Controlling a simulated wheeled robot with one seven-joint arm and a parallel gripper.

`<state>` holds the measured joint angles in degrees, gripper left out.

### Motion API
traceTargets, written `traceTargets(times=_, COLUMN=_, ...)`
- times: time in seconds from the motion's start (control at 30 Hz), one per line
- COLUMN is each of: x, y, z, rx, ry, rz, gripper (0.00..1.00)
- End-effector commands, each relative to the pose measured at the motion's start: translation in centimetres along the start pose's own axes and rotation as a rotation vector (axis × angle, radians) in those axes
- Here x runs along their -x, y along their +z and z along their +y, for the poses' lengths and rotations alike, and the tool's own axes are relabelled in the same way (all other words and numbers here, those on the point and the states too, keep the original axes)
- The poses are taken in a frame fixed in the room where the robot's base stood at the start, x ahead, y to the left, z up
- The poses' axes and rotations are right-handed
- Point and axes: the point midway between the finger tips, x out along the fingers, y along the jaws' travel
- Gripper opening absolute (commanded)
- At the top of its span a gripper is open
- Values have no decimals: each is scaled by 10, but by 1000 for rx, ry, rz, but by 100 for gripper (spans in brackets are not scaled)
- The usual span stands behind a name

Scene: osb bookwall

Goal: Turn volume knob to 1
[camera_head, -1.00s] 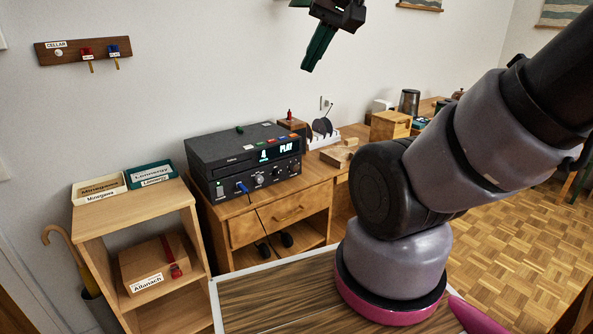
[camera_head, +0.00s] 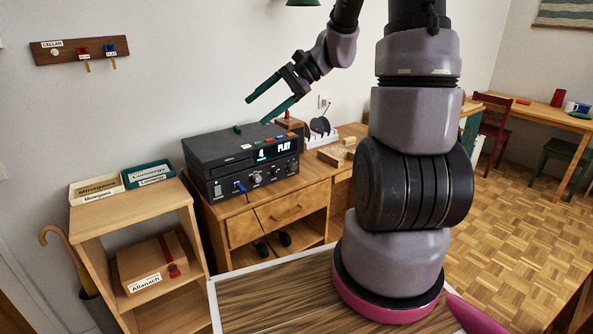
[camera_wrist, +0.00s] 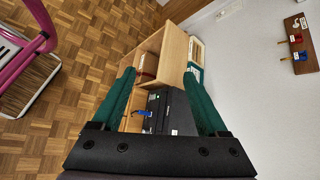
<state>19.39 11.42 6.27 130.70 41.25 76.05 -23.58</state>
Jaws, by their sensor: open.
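The black player (camera_head: 240,160) stands on the wooden desk, its display reading "4 PLAY". Its front panel has a row of round knobs, among them a larger knob (camera_head: 256,179); I cannot read their labels or settings. A blue plug with a cable sits in the front panel, left of the knobs. My gripper (camera_head: 271,110) is open and empty, in the air above the player's top, apart from it. In the wrist view my gripper's two green fingers (camera_wrist: 165,95) are spread, with part of the dark player (camera_wrist: 160,113) showing between them.
A low wooden shelf (camera_head: 130,213) with labelled boxes stands left of the desk. A red-topped wooden block (camera_head: 289,124) and a rack with dark discs (camera_head: 319,127) are right of the player. A key board (camera_head: 80,48) hangs on the wall.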

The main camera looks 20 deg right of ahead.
Motion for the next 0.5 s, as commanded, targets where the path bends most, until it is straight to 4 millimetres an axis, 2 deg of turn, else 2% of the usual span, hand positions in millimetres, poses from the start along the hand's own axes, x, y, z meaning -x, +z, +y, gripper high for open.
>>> traceTargets(times=0.03, x=-6, y=-20, z=-2, rx=-66, ry=-50, rz=-40, gripper=76)
traceTargets(times=0.27, x=-22, y=-105, z=-11, rx=-317, ry=-330, rz=-173, gripper=76)
traceTargets(times=0.37, x=-26, y=-149, z=-8, rx=-426, ry=-468, rz=-207, gripper=76)
traceTargets(times=0.5, x=-28, y=-214, z=8, rx=-579, ry=-672, rz=-228, gripper=76)
